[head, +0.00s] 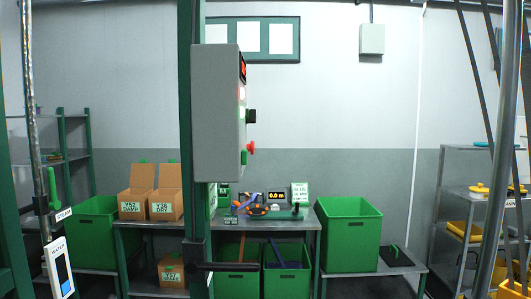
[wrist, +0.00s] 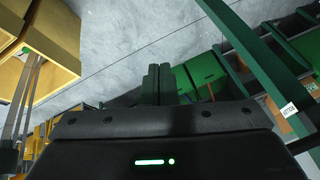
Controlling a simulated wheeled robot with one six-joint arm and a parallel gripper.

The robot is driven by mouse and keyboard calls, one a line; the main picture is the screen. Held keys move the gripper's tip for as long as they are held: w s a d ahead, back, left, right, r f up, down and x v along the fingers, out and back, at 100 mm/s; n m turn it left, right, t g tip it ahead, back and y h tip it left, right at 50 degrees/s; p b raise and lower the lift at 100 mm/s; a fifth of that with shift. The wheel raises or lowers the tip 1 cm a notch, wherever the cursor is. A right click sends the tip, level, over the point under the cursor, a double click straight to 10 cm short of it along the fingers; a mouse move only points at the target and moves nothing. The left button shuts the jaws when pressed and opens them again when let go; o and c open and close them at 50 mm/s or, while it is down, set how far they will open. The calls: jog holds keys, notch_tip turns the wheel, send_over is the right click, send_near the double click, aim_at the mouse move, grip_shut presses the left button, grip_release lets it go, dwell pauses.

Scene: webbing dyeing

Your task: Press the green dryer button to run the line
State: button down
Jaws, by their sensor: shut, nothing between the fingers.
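A grey control box (head: 216,112) is mounted on a green post in the middle of the head view. Its button face points right and shows only edge-on. A green button (head: 243,157) sticks out low on that face, beside a red mushroom button (head: 251,148). A black knob (head: 250,116) and a red display (head: 242,68) sit higher up. I cannot read any button label. My gripper (wrist: 158,72) shows in the wrist view with its two dark fingers together, empty and apart from anything. It is not visible in the head view, and the control box is not recognisable in the wrist view.
Green bins (head: 350,235), cardboard boxes (head: 166,204) and a grey bench (head: 150,238) stand along the back wall. A metal shelf (head: 470,170) with yellow trays is at right. Upright posts and slanting straps frame the view. Bare grey floor (wrist: 130,35) lies beyond my fingers in the wrist view.

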aim_at(245, 157)
jog(key=w+r+m+t+y, duration=0.25)
jog(key=w+r+m, duration=0.2)
jog(key=r, duration=0.55)
jog(key=w+r+m+t+y, duration=0.25)
jog(key=w+r, duration=0.35)
jog(key=r, duration=0.4)
jog(key=d+r+n+t+y, duration=0.1)
jog(key=r+y, duration=0.5)
jog(key=r, duration=1.5)
jog(key=shift+w+d+r+n+t+y, duration=0.3)
jog(key=shift+d+n+t, duration=0.1)
jog(key=shift+d+t, duration=0.55)
jog(key=s+a+p+x, duration=0.2)
jog(key=p+x, duration=0.1)
jog(key=x, duration=0.9)
jog(key=shift+w+a+f+p, duration=0.25)
jog(key=shift+p, duration=0.1)
